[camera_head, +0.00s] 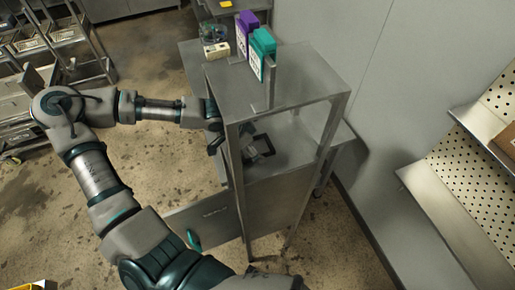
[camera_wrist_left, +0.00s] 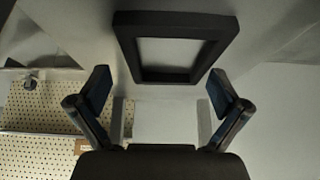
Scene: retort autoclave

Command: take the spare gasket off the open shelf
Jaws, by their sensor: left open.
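The spare gasket is a dark, flat, square frame with an open middle. It lies on the lower level of the open metal shelf (camera_head: 305,82), where part of it (camera_head: 268,140) shows between the posts. In the left wrist view the gasket (camera_wrist_left: 128,48) is large, ahead of the fingertips and slightly above the gap between them. My left gripper (camera_head: 240,146) reaches into the shelf from the left, partly hidden by a front post. In the wrist view its two fingers (camera_wrist_left: 158,90) are spread, with nothing held between them. My right gripper is not in view.
Purple (camera_head: 245,32) and teal (camera_head: 262,50) containers stand on the shelf's top. The shelf posts stand close around my left gripper. A perforated wall rack (camera_head: 480,165) with a brown box (camera_head: 506,143) is at the right. Wire racks (camera_head: 50,40) stand at the left.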

